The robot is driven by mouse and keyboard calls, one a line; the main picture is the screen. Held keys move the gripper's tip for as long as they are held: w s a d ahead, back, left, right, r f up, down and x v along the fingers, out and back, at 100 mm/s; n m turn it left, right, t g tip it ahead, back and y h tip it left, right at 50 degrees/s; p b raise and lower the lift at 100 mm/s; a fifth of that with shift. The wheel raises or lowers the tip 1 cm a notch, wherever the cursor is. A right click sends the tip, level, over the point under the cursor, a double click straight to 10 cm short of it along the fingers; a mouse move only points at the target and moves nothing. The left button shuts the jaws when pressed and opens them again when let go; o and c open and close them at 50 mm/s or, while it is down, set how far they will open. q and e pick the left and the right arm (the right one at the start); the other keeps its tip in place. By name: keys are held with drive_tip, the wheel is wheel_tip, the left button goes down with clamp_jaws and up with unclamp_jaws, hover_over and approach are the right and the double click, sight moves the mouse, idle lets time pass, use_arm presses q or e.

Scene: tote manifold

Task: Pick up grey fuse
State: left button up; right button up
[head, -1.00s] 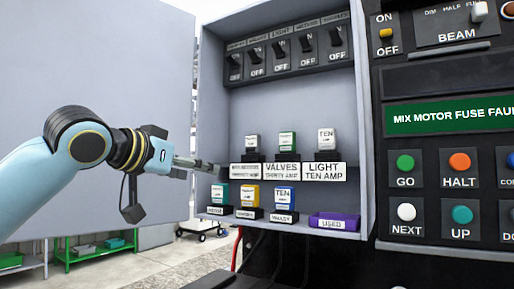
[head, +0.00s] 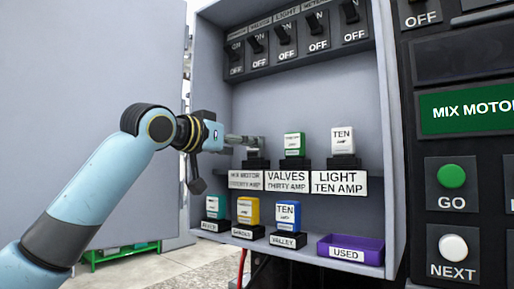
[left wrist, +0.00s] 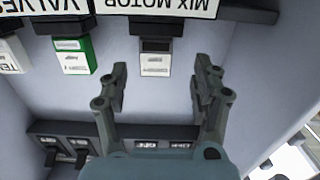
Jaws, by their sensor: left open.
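A light grey fuse (left wrist: 155,65) sits in the black MIX MOTOR holder, seen in the left wrist view. In the head view my gripper mostly hides it, above the MIX MOTOR holder (head: 256,164). My left gripper (head: 246,141) is at the height of this fuse. In the left wrist view its two fingers (left wrist: 162,82) are spread, one to each side of the fuse, and I see no contact. A pale TEN AMP fuse (head: 342,141) stands in the LIGHT holder. My right gripper is not in view.
A green fuse (head: 294,145) stands in the VALVES holder beside the grey one. Below are teal (head: 216,207), yellow (head: 248,210) and blue (head: 287,215) fuses and a purple USED tray (head: 350,247). Switches (head: 286,35) line the top. The cabinet door (head: 100,80) is open at left.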

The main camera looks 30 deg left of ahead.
sight(256, 158)
use_arm(q)
drive_tip(key=w+p, duration=0.1)
drive_tip(key=w, duration=0.1)
drive_tip(key=w+d+p, duration=0.1)
drive_tip(key=w, duration=0.1)
drive_tip(key=shift+w+d+f, duration=0.15)
drive_tip(key=shift+w+f, duration=0.05)
drive_tip(key=shift+w, duration=0.2)
drive_tip(key=shift+w+f, duration=0.1)
drive_tip(key=shift+w, duration=0.2)
drive_tip(key=shift+s, duration=0.1)
drive_tip(key=c, duration=1.3)
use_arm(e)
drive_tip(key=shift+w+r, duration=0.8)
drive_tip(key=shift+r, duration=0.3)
